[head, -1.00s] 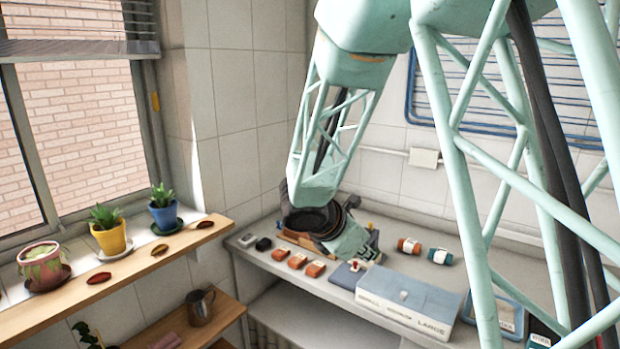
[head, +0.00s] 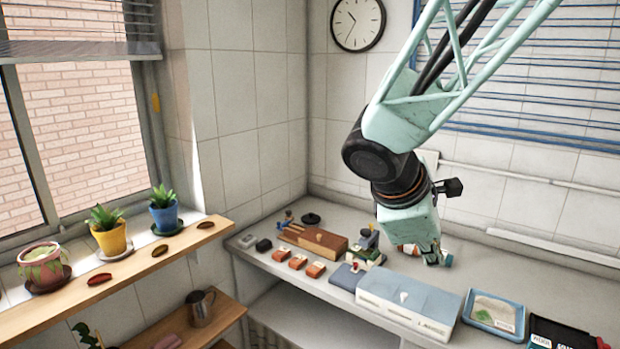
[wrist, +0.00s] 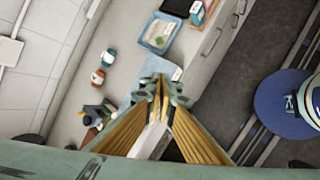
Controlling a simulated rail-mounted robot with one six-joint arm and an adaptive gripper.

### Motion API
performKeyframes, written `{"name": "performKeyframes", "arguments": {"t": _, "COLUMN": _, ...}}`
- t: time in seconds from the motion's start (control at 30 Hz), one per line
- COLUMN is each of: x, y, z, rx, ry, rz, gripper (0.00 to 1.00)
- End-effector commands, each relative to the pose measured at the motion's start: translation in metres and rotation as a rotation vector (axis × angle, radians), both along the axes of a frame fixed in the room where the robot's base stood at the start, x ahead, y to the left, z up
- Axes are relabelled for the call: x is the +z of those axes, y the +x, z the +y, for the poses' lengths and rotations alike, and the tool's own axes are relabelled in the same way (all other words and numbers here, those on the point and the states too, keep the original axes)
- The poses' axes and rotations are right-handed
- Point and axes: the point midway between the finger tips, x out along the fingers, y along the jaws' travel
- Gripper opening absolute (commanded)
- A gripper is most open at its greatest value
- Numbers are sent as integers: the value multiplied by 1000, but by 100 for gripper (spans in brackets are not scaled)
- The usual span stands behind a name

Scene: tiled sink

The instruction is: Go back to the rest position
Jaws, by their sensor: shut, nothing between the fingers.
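My gripper (head: 434,258) hangs over the counter in the head view, pointing down, beside the grey-blue box and in front of the back wall. In the wrist view my gripper (wrist: 160,84) has its fingertips together with nothing between them. My arm comes in from the upper right of the head view. The gripper hides part of the small jars on the counter behind it.
A grey-blue box (head: 408,300), a blue tray (head: 495,315) and a brown wooden box (head: 316,240) stand on the counter (head: 262,262). Orange blocks (head: 298,262) lie near its front. Potted plants (head: 108,238) stand on the windowsill shelf at left.

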Motion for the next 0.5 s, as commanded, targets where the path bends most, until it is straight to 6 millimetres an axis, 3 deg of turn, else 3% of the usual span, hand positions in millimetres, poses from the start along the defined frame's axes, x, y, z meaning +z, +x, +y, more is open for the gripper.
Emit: {"name": "performKeyframes", "arguments": {"t": 0.5, "x": 30, "y": -94, "z": -19, "rx": -326, "ry": 216, "rz": -105, "gripper": 0}}
